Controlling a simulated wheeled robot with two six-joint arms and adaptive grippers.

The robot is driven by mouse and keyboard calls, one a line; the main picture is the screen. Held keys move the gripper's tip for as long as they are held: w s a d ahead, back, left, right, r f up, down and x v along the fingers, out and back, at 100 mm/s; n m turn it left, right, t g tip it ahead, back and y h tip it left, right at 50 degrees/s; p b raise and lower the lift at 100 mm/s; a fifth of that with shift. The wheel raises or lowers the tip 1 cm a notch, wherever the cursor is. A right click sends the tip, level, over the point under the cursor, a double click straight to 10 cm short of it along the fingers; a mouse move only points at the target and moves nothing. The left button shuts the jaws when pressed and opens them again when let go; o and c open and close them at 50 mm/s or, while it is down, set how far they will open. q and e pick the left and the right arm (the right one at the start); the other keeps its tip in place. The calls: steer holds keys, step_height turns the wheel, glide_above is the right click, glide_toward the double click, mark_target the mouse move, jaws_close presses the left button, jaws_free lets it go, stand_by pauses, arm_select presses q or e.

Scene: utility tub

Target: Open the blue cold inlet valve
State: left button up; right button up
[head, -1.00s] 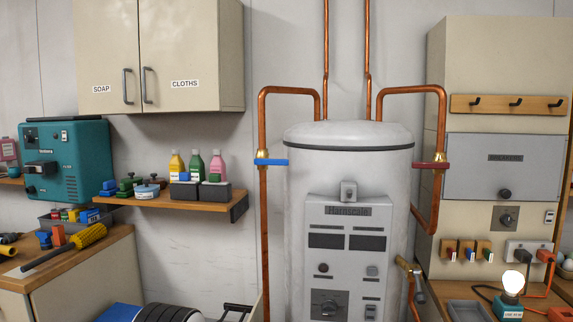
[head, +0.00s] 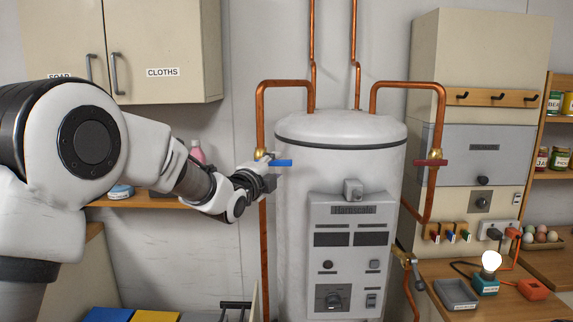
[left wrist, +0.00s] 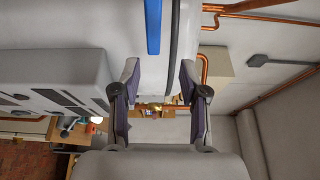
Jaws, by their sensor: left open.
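The blue cold inlet valve handle (head: 283,162) is a flat bar lying crosswise on the copper pipe left of the white water heater (head: 340,145). A brass fitting (head: 262,154) shows just above it. My left gripper (head: 268,181) is close to the handle, slightly below it, and hides part of the pipe. In the left wrist view the blue handle (left wrist: 153,25) runs up to the top edge, in line with the gap between the open fingers (left wrist: 159,88). Nothing is held. Whether a finger touches the handle cannot be told. My right gripper is not in view.
A red valve handle (head: 431,162) is on the pipe right of the heater. A wall cabinet (head: 165,55) hangs above my left arm, and a shelf (head: 150,201) lies behind it. A lit bulb (head: 492,259) and a grey tray (head: 456,294) stand at right.

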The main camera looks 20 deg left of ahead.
mark_target(282, 164)
arm_select(q)
steer(key=w+p, duration=0.1)
steer(key=w, duration=0.1)
steer(key=w+p, duration=0.1)
steer(key=w, duration=0.1)
steer(key=w+p, duration=0.1)
steer(key=w, duration=0.2)
steer(key=shift+a+f, duration=0.2)
steer(key=shift+f, duration=0.15)
steer(key=shift+w+d, duration=0.15)
steer(key=shift+w, duration=0.05)
steer(key=shift+d, duration=0.2)
steer(key=shift+a+f, duration=0.1)
jaws_close()
